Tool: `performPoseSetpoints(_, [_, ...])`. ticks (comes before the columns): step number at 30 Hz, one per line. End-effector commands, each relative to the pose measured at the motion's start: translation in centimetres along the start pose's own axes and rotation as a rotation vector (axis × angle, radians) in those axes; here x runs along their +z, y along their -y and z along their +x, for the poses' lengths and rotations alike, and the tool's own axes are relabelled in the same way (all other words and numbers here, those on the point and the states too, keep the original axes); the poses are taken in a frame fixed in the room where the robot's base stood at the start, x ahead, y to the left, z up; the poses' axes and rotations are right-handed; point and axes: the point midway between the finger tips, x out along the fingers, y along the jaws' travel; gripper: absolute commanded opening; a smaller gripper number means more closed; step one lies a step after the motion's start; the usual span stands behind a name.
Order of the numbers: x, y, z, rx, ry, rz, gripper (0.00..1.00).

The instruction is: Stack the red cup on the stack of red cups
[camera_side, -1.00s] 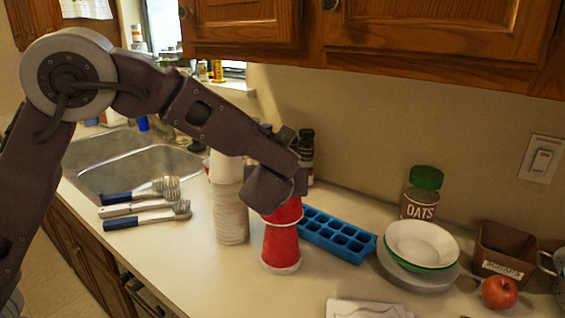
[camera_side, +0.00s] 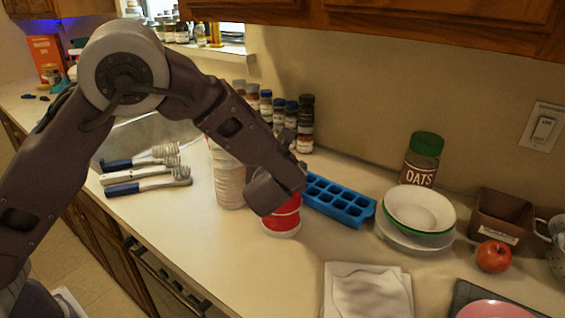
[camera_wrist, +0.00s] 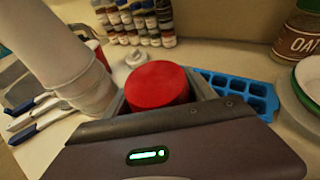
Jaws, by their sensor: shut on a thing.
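The red cups (camera_side: 284,218) stand upside down on the counter as one column, with a white rim at the bottom. My gripper (camera_side: 281,203) is over the top of this column and shut on the red cup (camera_wrist: 158,84), whose round red base faces up between the fingers in the wrist view. In the side view my gripper hides the upper part of the column, so I cannot tell how many cups are nested or where the held cup's rim sits.
A tall stack of white cups (camera_side: 229,182) stands close on the left. A blue ice tray (camera_side: 338,200) is close on the right. Brushes (camera_side: 146,175), stacked bowls (camera_side: 420,212), an oats jar (camera_side: 421,163) and a folded cloth (camera_side: 368,292) lie around.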

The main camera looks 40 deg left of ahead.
Motion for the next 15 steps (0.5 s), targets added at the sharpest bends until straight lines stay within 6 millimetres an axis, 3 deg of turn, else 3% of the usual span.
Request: performPoseSetpoints(15, [-0.48, -0.01, 0.20, 0.001, 0.000, 0.001, 0.27])
